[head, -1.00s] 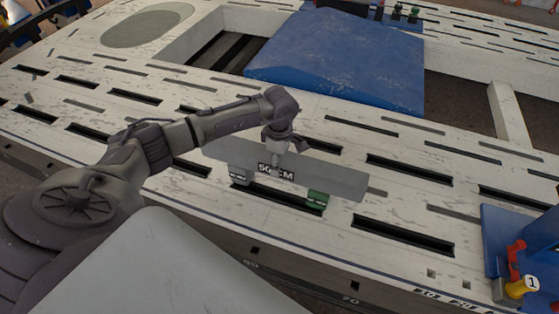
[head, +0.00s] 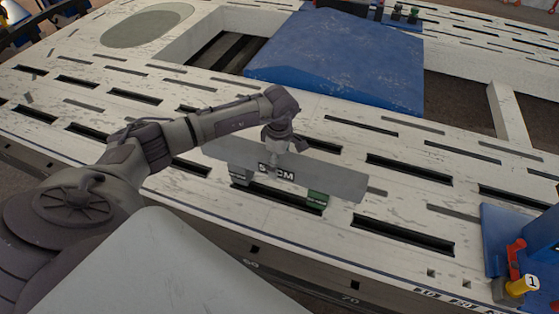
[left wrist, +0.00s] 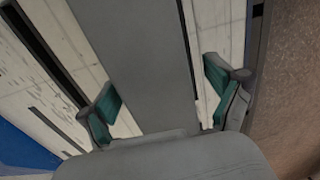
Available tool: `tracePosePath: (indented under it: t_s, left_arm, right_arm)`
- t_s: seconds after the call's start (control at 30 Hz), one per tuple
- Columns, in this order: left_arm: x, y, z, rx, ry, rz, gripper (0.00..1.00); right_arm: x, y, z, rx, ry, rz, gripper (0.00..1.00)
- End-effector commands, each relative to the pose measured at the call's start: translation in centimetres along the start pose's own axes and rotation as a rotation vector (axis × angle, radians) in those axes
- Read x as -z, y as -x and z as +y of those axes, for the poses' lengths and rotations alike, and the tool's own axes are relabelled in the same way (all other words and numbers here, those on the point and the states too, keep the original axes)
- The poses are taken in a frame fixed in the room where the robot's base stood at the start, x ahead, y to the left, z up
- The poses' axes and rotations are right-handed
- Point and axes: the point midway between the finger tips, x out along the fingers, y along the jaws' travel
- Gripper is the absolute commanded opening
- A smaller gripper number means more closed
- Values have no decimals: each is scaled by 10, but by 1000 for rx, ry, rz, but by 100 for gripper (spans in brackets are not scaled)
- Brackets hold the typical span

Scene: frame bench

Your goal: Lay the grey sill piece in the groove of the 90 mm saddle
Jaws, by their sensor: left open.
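My left gripper (head: 274,166) is at the middle of the bar. In the left wrist view the sill piece (left wrist: 148,60) runs between the open fingers (left wrist: 165,100), one green pad on each side with gaps visible. My right gripper is not in view.
The white slotted bench (head: 400,160) has free room right of the sill piece. A blue panel (head: 340,55) lies behind. A blue holder (head: 515,235) with red and yellow parts stands at the right edge.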

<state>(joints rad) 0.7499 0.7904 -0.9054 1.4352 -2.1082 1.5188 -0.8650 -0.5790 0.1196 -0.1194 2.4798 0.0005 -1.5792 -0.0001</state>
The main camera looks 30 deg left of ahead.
Motion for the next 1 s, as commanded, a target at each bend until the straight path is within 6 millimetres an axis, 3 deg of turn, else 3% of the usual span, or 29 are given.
tracePosePath:
  t_s: [0.4,0.6,0.9,1.0]
  left_arm:
    - [0,84,3,-10,1,-3,91]
    - [0,112,2,-9,1,-3,91]
    - [-1,119,2,-7,0,-7,91]
    - [-16,114,-2,-7,-8,-58,91]
  right_arm:
    - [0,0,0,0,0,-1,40]
    - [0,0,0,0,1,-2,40]
    - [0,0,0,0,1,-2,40]
    - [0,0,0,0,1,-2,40]
